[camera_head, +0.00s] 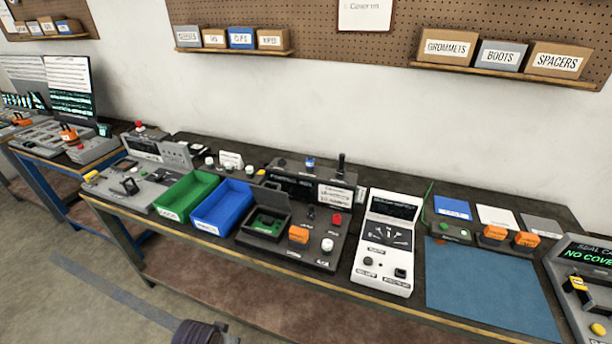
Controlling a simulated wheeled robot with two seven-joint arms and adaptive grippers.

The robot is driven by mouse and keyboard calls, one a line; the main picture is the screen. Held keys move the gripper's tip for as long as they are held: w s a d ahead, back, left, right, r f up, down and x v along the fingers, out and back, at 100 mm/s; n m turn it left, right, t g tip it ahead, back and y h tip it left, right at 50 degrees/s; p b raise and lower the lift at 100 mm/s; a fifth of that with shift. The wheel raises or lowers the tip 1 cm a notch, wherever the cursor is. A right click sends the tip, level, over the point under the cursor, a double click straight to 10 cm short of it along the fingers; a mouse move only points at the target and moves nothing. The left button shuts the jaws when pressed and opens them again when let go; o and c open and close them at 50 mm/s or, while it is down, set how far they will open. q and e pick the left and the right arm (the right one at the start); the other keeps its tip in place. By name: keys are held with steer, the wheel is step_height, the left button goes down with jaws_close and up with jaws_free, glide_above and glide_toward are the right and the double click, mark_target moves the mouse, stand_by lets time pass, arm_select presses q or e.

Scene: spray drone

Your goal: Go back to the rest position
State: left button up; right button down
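Neither gripper's fingers show in the head view. A dark rounded part, likely of my own arm, pokes in at the bottom edge left of centre; no fingertips or held thing can be seen on it. The long workbench (300,268) runs across the view, and no arm reaches over it. On it stand a green bin (187,196), a blue bin (222,206), a dark station with an open-lidded box (268,222), and a white panel unit (386,240).
A blue mat (490,288) lies bare at the right, with orange-topped blocks (494,233) behind it. A grey unit with a green-lit display (588,255) stands at the right edge. Labelled boxes (500,54) sit on wall shelves. The floor (60,290) before the bench is clear at left.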

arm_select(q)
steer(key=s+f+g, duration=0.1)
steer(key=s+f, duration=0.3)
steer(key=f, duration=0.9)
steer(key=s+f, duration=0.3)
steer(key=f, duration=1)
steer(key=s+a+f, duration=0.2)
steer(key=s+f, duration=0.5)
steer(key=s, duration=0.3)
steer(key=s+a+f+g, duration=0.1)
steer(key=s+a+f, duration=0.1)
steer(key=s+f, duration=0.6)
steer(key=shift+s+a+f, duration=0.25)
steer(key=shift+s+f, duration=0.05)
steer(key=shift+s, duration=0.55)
